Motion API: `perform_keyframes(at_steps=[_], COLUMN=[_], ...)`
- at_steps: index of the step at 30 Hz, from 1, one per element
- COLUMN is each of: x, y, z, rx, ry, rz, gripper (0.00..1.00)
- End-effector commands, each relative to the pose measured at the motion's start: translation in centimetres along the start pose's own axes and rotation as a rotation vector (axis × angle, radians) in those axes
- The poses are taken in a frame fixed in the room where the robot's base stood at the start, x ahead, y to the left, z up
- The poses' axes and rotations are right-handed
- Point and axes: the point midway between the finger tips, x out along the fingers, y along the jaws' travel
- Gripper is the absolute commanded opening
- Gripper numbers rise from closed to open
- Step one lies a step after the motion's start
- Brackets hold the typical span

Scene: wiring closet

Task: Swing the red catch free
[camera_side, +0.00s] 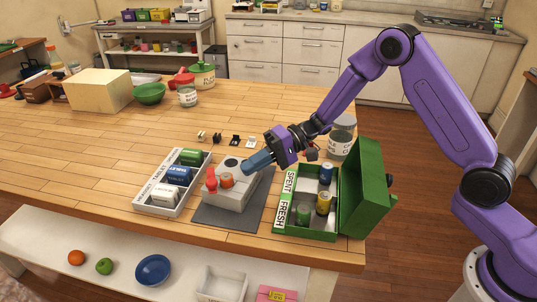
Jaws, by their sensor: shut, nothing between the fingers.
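A light grey device (238,193) sits on a dark grey mat (250,213) near the table's front edge. A small red part (211,180), which looks like the red catch, stands upright at its left front corner. An orange-red round piece (227,180) sits just right of it on the device. My gripper (246,170) has blue fingers, shut and empty. It reaches in from the right, with its tips over the right part of the device, right of the red catch. The tips look apart from the catch; whether they touch the device I cannot tell.
A white tray (147,207) with green, blue and white items stands left of the mat. A green box (283,228) marked SPENT and FRESH, lid open, holds several cylinders on the right. A jar (342,138) stands behind it. Small clips lie behind the device.

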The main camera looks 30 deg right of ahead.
Motion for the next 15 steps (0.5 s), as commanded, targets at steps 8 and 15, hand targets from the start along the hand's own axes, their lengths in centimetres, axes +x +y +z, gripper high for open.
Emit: perform_keyframes(at_steps=[8, 15], x=[4.3, 5.5], y=[-0.8, -1.2], z=[0.1, 0.0], rx=[0.0, 0.0], ry=[-0.002, 0.0], rz=[0.0, 0.001], gripper=[0.0, 0.0])
